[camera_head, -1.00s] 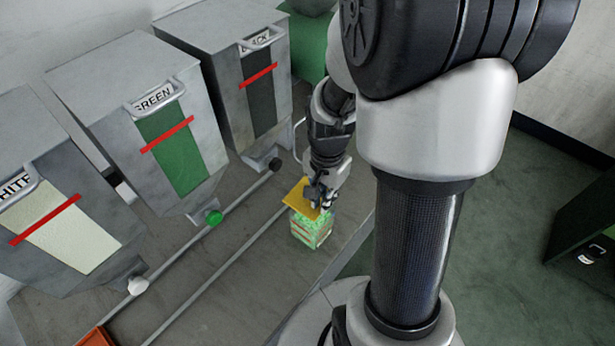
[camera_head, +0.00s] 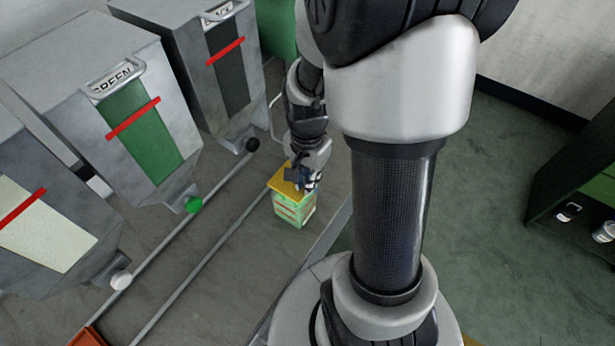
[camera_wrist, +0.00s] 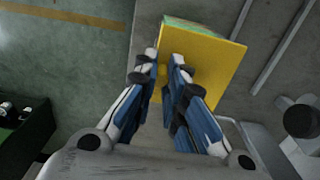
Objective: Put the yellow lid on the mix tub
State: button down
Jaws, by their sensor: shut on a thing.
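The mix tub (camera_head: 294,211) is a translucent green box with red bands, standing on the grey worktop. The yellow lid (camera_head: 280,183) lies flat over the tub's top and roughly lines up with it. In the wrist view, the lid (camera_wrist: 212,75) fills the upper middle, and a thin green strip of the tub (camera_wrist: 205,28) shows past its far edge. My gripper (camera_head: 303,182) is shut on the lid from above; its blue fingers (camera_wrist: 163,66) also show in the wrist view. I cannot tell whether the lid is fully seated. The tub's contents are hidden.
The green hopper (camera_head: 125,115) and black hopper (camera_head: 205,70) stand behind and left of the tub. A rail (camera_head: 185,240) runs along the worktop in front of them. An orange bin (camera_head: 87,337) is at the lower left. Dark shelves (camera_head: 580,190) stand at right.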

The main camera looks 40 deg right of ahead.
jog(key=shift+f+b, duration=1.2)
jog(key=shift+f, duration=0.55)
jog(key=c, duration=1.6)
grip_release()
notch_tip(320, 180, up, 12)
